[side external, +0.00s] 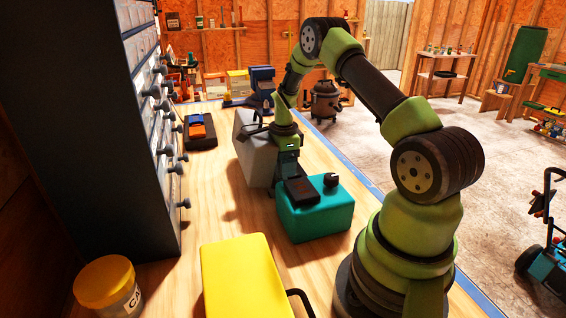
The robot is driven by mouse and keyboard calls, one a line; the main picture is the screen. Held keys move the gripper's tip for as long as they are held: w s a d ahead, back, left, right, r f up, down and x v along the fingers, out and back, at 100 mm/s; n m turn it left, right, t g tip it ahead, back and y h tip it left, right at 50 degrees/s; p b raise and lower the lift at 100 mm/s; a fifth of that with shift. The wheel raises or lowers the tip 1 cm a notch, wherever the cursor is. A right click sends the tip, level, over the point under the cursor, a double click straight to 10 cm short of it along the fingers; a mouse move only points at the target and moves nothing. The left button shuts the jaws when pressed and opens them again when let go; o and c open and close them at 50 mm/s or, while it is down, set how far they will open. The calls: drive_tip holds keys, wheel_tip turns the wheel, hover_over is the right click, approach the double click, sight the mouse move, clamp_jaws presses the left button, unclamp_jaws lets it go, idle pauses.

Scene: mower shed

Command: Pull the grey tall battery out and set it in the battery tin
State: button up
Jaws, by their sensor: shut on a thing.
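My gripper (288,168) points down at the back left of a teal box (318,218) on the bench. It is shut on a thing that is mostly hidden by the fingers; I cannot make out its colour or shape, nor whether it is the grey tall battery. A dark block (301,193) shows on the teal box, just in front of the gripper. I cannot tell whether the held thing touches the box. No container can be clearly recognised as the battery tin.
A grey block-shaped thing (252,160) stands close behind-left of my gripper. A yellow case (240,275) fills the front. A yellow-lidded jar (108,286) is front left, beside a dark drawer cabinet (90,110). An orange-and-dark item (200,130) lies further back. Bare wood lies left of the teal box.

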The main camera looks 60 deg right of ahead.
drive_tip(key=o, duration=1.2)
drive_tip(key=shift+s+f, duration=0.5)
drive_tip(key=shift+f, duration=0.05)
drive_tip(key=r, duration=1)
drive_tip(key=shift+w+r, duration=0.25)
drive_tip(key=shift+w, duration=0.1)
drive_tip(key=a+r+n, duration=0.1)
drive_tip(key=a+r, duration=0.1)
drive_tip(key=a+r+n+t, duration=0.1)
drive_tip(key=a+r, duration=0.1)
drive_tip(key=r, duration=0.1)
drive_tip(key=a+r+n, duration=0.1)
drive_tip(key=r+n, duration=0.1)
drive_tip(key=shift+w+a+r, duration=0.2)
drive_tip(key=shift+a+r, duration=0.05)
drive_tip(key=shift+a, duration=0.15)
drive_tip(key=s+a+r+n+t, duration=0.2)
drive_tip(key=s+a+r+n, duration=0.2)
drive_tip(key=a+r+n, duration=0.4)
drive_tip(key=s+a+n+t, duration=0.1)
drive_tip(key=s+a+n, duration=0.2)
drive_tip(key=s+a, duration=0.1)
drive_tip(key=s+a+r+n+t+y, duration=0.1)
drive_tip(key=s+a+n, duration=0.2)
drive_tip(key=s+n, duration=0.1)
drive_tip(key=s+a+n+t+y, duration=0.1)
drive_tip(key=s+a+n+t, duration=0.1)
drive_tip(key=s+a+n, duration=0.2)
drive_tip(key=shift+s+a+r, duration=0.35)
